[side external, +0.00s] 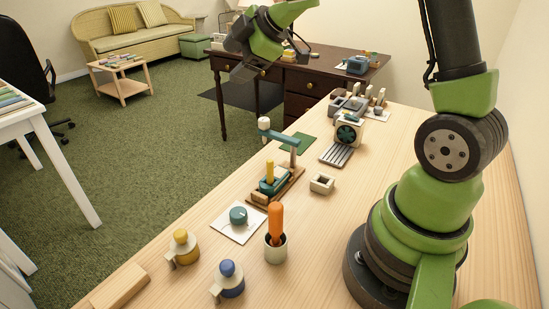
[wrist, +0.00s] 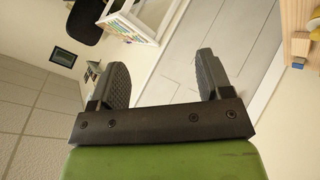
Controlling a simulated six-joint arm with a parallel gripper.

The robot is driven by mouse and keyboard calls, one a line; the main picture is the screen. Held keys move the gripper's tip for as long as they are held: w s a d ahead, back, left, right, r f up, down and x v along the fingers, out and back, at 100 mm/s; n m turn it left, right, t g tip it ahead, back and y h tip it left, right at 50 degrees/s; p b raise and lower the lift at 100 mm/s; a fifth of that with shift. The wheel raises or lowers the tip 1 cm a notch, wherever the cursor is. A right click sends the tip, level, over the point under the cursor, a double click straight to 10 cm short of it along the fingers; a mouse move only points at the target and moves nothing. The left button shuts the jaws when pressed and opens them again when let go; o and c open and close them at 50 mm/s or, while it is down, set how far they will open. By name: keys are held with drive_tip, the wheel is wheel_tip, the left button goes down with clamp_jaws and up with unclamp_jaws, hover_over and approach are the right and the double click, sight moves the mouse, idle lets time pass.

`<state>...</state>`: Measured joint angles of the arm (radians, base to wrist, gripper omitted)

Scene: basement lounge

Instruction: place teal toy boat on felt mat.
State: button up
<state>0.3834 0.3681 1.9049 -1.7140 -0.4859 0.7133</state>
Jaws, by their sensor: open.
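The teal toy boat (side external: 273,186), with a yellow upright peg or funnel, appears in the side external view at a brown wooden base (side external: 291,190) near the table's middle. I cannot tell whether it rests on the base or just in front of it. A flat dark green mat (side external: 295,143), which looks like the felt mat, lies farther back on the table, partly hidden by a post with a teal arm. My gripper (side external: 243,72) is raised beyond the table's far left edge, away from both. In the wrist view my gripper (wrist: 163,70) is open and empty.
A post with a teal arm (side external: 279,138) and white knob rises between boat and mat. A teal-fronted machine (side external: 348,132) stands behind.

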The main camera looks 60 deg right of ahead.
drive_tip(key=s+d+f+n+g+y, duration=0.15)
drive_tip(key=s+f+n+g, duration=0.3)
drive_tip(key=f, duration=0.55)
drive_tip(key=n+g+y, duration=0.1)
drive_tip(key=g+y, duration=0.1)
drive_tip(key=g, duration=0.3)
approach(274, 176)
drive_tip(key=x, duration=0.3)
drive_tip(key=shift+a+n+h, duration=0.25)
drive_tip(key=shift+x, duration=3.1)
drive_tip(key=shift+d, duration=0.1)
drive_tip(key=c, duration=1.1)
